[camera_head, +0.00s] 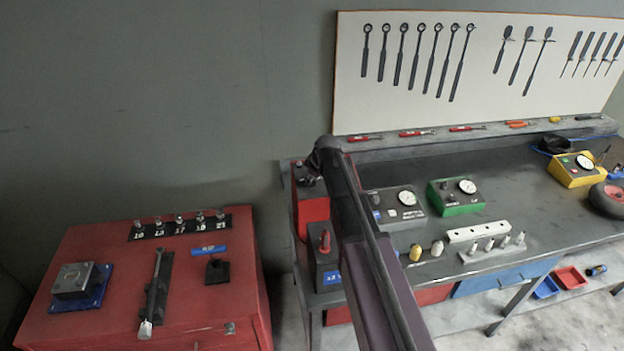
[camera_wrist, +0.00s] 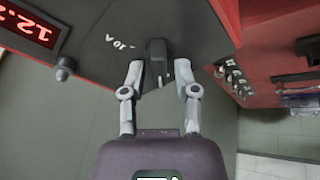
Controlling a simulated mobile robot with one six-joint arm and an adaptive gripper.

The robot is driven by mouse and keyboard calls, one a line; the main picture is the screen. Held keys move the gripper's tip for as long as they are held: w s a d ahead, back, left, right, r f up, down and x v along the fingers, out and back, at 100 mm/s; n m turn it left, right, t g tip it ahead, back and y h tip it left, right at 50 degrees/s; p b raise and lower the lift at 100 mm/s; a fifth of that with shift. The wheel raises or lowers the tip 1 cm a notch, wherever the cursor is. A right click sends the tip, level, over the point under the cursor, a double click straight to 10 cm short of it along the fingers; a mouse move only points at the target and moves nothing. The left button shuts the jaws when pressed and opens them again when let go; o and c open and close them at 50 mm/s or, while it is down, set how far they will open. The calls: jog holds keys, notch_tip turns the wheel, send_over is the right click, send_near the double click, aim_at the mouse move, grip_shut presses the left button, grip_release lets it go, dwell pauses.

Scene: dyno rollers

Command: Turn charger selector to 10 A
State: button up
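In the wrist view, the charger's dark panel (camera_wrist: 195,30) holds a dark selector knob (camera_wrist: 157,62). A white "10A" mark (camera_wrist: 120,43) is printed to its upper left. A small pale line shows near the knob's lower end; I cannot tell for sure which mark it points to. My gripper (camera_wrist: 160,72) is open, with one finger on each side of the knob. Gaps seem to show between fingers and knob; contact is unclear. In the head view, my arm hides most of the charger and its selector.
A red digital display (camera_wrist: 30,27) and a small dark knob (camera_wrist: 65,68) sit left on the panel. In the head view, a red cabinet (camera_head: 190,300) stands left, and a workbench (camera_head: 500,215) with several gauge boxes is right. A dark battery (camera_head: 325,262) stands beside my arm.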

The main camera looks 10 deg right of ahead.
grip_shut()
jog(key=shift+m, duration=0.3)
jog(key=m, duration=0.4)
jog(key=shift+t+h, duration=0.3)
jog(key=shift+h, duration=0.1)
jog(key=m+h, duration=0.1)
jog(key=m, duration=0.3)
jog(key=shift+d+m, duration=0.1)
jog(key=shift+m, duration=0.2)
jog(key=m+h, duration=0.1)
jog(key=m, duration=0.5)
jog(key=m+h, duration=0.1)
jog(key=m, duration=0.4)
jog(key=shift+s+d, duration=0.1)
jog(key=shift+o, duration=2.1)
grip_release()
